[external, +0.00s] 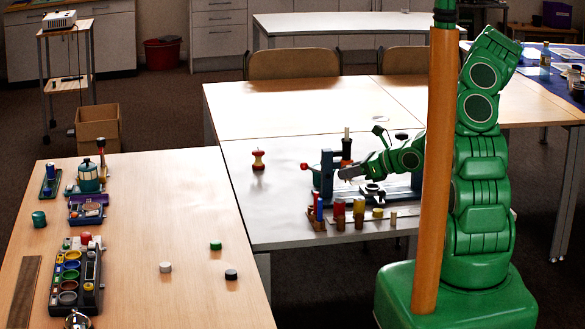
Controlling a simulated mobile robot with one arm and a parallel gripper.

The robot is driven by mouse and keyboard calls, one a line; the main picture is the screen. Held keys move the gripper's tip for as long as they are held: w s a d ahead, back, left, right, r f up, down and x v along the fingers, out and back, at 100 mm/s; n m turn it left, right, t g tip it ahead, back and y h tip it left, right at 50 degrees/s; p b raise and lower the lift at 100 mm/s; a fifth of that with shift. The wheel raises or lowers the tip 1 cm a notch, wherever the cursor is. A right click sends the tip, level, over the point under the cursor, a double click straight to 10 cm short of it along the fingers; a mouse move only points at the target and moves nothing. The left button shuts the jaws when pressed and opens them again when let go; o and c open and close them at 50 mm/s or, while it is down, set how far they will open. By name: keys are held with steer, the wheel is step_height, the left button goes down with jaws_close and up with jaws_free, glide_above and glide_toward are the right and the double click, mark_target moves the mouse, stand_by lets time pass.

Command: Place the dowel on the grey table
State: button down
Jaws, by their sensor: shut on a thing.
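My gripper (348,173) reaches in from the right, low over the grey table (290,220), among the things near its right side. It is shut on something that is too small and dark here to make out. I cannot tell for sure which thing is the dowel. A thin upright piece (346,132) with a pale top shows just above and behind my gripper. Whether it is held or standing there is unclear. A short pale stick (393,218) stands near the front edge of the grey table.
The wooden table (170,210) at left holds trays and small caps.

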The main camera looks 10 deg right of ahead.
steer(key=s+d+f, duration=0.2)
steer(key=s+d, duration=0.3)
steer(key=d, duration=0.3)
steer(key=s+d+f, duration=0.2)
steer(key=s+d, duration=0.3)
steer(key=d, duration=0.4)
steer(key=shift+w+a+f, duration=0.1)
steer(key=shift+w+f, duration=0.05)
steer(key=shift+f, duration=1.75)
steer(key=shift+w+a+f, duration=0.1)
steer(key=shift+f, duration=1.75)
steer(key=shift+f, duration=0.1)
steer(key=c, duration=1)
jaws_free()
